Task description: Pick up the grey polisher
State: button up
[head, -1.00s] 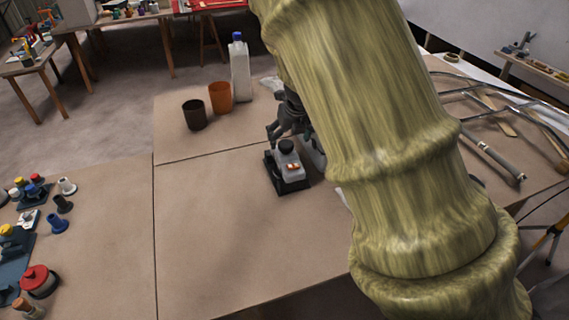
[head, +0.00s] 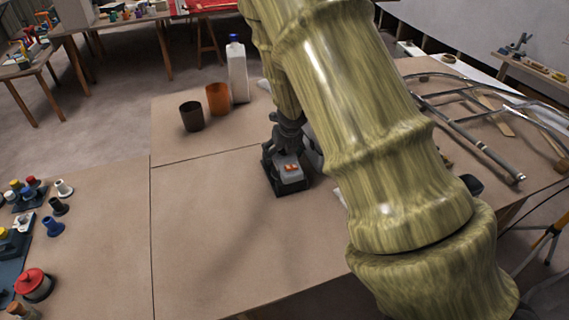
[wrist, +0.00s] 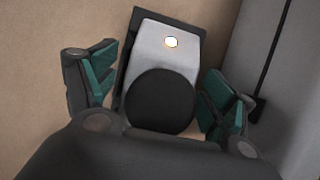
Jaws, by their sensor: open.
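The grey polisher (head: 287,170) stands on the brown table, a light grey body with an orange patch on a black square base. In the wrist view the polisher (wrist: 170,48) shows its grey top, a small bright spot and a round black knob (wrist: 159,101). My gripper (wrist: 160,95) is open, with one green-padded finger on each side of the polisher near the knob. No firm contact of the pads shows. In the head view my gripper (head: 285,145) is at the polisher's top, and my arm partly hides it.
A dark cup (head: 192,116), an orange cup (head: 218,99) and a white bottle with a blue cap (head: 237,70) stand behind the polisher. Metal tubes (head: 470,140) lie at the right. A red-lidded pot (head: 34,284) is at the left. The table's front middle is clear.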

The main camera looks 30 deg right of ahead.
jog(key=c, duration=1.8)
notch_tip(320, 180, up, 4)
jog(key=p, duration=0.3)
jog(key=shift+f, duration=0.15)
jog(key=w+a+p, duration=0.4)
jog(key=a, duration=1.3)
jog(key=shift+a, duration=0.25)
jog(key=shift+w+f, duration=0.1)
